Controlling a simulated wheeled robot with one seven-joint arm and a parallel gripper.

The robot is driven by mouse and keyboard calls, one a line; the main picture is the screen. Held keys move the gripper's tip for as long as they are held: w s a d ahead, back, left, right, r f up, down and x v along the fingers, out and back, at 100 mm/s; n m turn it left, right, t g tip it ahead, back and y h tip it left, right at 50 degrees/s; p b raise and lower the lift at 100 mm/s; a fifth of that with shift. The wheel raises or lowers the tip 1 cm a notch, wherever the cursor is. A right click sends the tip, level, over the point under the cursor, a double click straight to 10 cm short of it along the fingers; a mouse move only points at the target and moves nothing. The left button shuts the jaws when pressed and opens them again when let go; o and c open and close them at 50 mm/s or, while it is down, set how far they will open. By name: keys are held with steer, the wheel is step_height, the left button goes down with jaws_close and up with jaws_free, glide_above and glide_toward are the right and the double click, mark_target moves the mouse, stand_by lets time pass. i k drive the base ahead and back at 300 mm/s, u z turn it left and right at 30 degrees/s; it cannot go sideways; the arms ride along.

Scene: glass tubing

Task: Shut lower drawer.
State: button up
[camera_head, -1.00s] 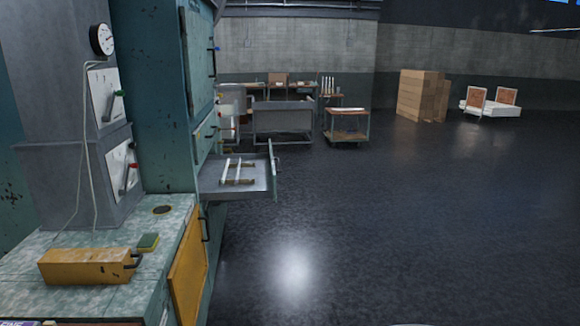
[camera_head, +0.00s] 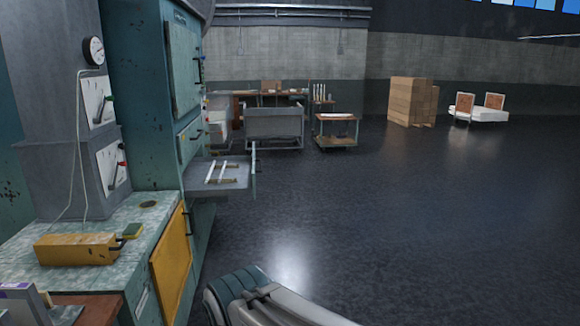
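The lower drawer (camera_head: 237,184) sticks out of the tall teal cabinet (camera_head: 150,110) on the left and is open. It is a grey metal tray with white tubes (camera_head: 214,172) lying across brown supports. Its front panel (camera_head: 253,172) is seen nearly edge-on, at the right end of the tray. Above it, another drawer front (camera_head: 190,141) looks flush with the cabinet. A grey and teal part of my arm shows at the bottom edge, well below and apart from the drawer. My gripper's fingertips are not in view.
A speckled workbench (camera_head: 110,218) with a yellow box (camera_head: 75,249) and a yellow panel (camera_head: 171,255) stands at the near left. Open dark floor (camera_head: 400,220) lies right of the drawer. A trolley (camera_head: 337,131) and stacked boxes (camera_head: 412,101) stand far back.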

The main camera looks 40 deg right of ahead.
mark_target(238, 176)
steer(key=z, duration=0.5)
steer(key=i, duration=0.5)
steer(key=z, duration=1.25)
steer(key=i, duration=2.3)
steer(key=u, duration=0.95)
steer(key=i, duration=1.15)
steer(key=u, duration=0.45)
